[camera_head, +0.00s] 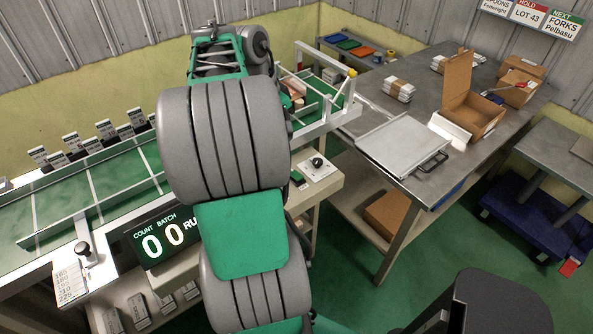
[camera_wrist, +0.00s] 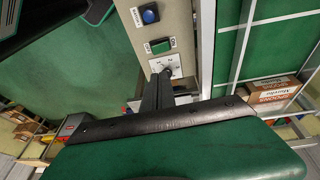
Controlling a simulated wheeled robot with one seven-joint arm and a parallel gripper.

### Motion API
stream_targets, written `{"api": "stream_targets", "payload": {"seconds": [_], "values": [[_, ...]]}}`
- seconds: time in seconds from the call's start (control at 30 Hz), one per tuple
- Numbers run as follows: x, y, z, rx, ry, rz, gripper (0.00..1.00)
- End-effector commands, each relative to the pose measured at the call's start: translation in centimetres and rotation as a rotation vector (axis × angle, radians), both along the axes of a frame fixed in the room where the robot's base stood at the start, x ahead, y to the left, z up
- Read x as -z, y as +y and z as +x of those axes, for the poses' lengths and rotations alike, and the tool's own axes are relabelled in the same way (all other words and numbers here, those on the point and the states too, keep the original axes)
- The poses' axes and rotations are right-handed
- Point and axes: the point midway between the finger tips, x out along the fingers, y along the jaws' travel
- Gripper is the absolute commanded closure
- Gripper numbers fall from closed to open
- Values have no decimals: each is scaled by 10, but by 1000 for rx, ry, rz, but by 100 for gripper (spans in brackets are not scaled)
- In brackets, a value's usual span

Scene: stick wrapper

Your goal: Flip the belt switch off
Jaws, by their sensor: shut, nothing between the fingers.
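The machine's control panel (camera_wrist: 175,30) shows in the wrist view as a beige strip with a blue button (camera_wrist: 149,14), a green rectangular button (camera_wrist: 160,46) and a white switch plate (camera_wrist: 167,65). My gripper (camera_wrist: 161,80) is shut and empty, with its dark fingertips at the near edge of the white plate. The fingers hide part of this plate, so I cannot tell the lever's position or whether they touch it. In the head view, a black knob on a white plate (camera_head: 318,162) stands right of my arm, which hides my gripper there.
A green conveyor belt (camera_head: 110,185) with upright packs runs on the left. A display (camera_head: 163,238) reads 00 under COUNT BATCH; my arm cuts off the text after "RU". A steel table (camera_head: 420,100) with a tray (camera_head: 405,145) and an open carton (camera_head: 475,105) stands right.

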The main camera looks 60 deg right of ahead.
Motion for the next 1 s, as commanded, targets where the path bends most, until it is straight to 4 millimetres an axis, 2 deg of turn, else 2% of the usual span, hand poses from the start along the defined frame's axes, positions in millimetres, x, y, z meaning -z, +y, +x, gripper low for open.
{"api": "stream_targets", "payload": {"seconds": [0.27,0.37,0.8,1.0], "values": [[5,0,-1,-5,2,0,100],[19,-3,-4,-6,3,2,100],[106,-19,-22,-10,3,5,100],[130,-17,-26,-9,1,1,100]]}}
